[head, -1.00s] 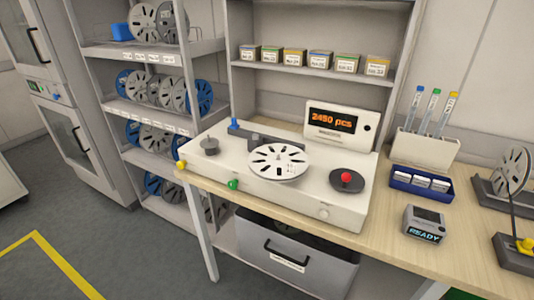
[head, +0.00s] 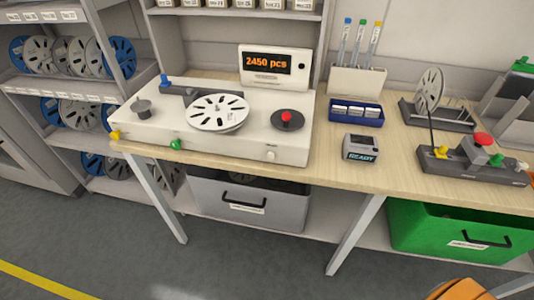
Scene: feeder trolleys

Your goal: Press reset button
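A white reel counter (head: 240,151) stands on the wooden bench. Its display (head: 270,64) reads "2450 pcs". A green button (head: 176,144) and a yellow button (head: 116,135) sit along its front left edge, and a pale round knob (head: 271,156) is at its front right. A white slotted reel (head: 218,112) lies on its middle. A red knob (head: 286,117) tops a dark disc at its right. I cannot read which control is labelled reset. Neither of my grippers is in view.
A small "READY" device (head: 361,148) and a blue tray (head: 356,112) lie right of the counter. A dark fixture (head: 473,165) with red, yellow and green buttons stands farther right. A grey drawer bin (head: 248,198) and green bin (head: 445,232) are below. Bare bench lies in front of the fixture.

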